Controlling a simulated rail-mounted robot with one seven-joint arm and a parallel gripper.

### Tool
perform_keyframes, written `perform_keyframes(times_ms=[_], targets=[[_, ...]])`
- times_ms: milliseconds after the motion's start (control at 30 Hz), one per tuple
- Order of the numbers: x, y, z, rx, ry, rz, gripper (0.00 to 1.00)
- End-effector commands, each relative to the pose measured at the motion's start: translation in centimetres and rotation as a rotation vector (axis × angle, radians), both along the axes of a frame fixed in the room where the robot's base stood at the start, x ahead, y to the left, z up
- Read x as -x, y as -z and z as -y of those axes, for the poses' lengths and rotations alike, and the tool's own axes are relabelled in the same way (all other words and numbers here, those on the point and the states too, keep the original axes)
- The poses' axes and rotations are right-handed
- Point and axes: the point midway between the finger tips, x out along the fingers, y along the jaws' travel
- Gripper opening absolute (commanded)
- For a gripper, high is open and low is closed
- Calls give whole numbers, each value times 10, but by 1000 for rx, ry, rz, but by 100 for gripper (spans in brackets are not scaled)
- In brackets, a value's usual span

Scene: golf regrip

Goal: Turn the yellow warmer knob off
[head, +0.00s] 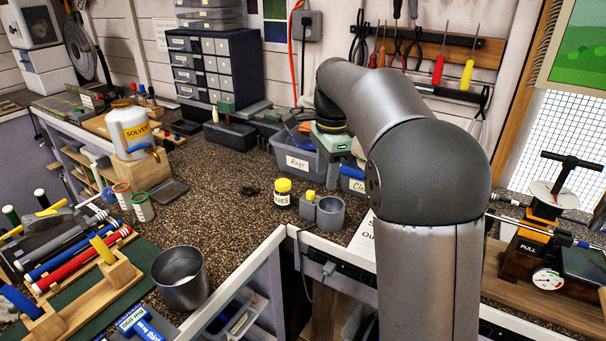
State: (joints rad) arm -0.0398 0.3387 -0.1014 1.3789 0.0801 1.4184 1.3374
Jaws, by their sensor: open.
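The small grey warmer (329,214) stands near the inner corner of the dark speckled bench, with a round cup-shaped well on its right. Its yellow knob (310,195) is on the smaller block at the left of the well. The knob is small here, and I cannot read its setting. My arm rises at the right, bends at a large elbow and reaches back over the bench. My gripper does not show; the arm hides its far end. Nothing is seen touching the knob.
A yellow-lidded jar (283,192) stands just left of the warmer. The Rags bin (299,160) is behind it. A metal cup (180,278) stands at the front left. A solvent jug (131,131) is at the left. The bench between jug and jar is mostly clear.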

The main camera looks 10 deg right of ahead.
Motion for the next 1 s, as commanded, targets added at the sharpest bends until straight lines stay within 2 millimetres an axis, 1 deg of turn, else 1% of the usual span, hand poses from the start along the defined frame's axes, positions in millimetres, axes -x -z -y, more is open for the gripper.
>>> perform_keyframes(times_ms=[33, 100, 200, 300, 433, 567, 633, 767, 1000], targets=[[-29, -12, 1, 4, 126, -8, 45], [-58, -21, 2, 11, 312, -17, 45], [-90, -28, 1, 20, 539, -26, 45], [-111, -31, -1, 29, 710, -31, 45], [-124, -31, -4, 37, 844, -32, 45], [-127, -25, -5, 41, 894, -35, 45], [-127, -18, -5, 41, 898, -34, 45], [-126, 5, -5, 40, 897, -36, 45], [-126, 55, -5, 40, 896, -35, 45]])
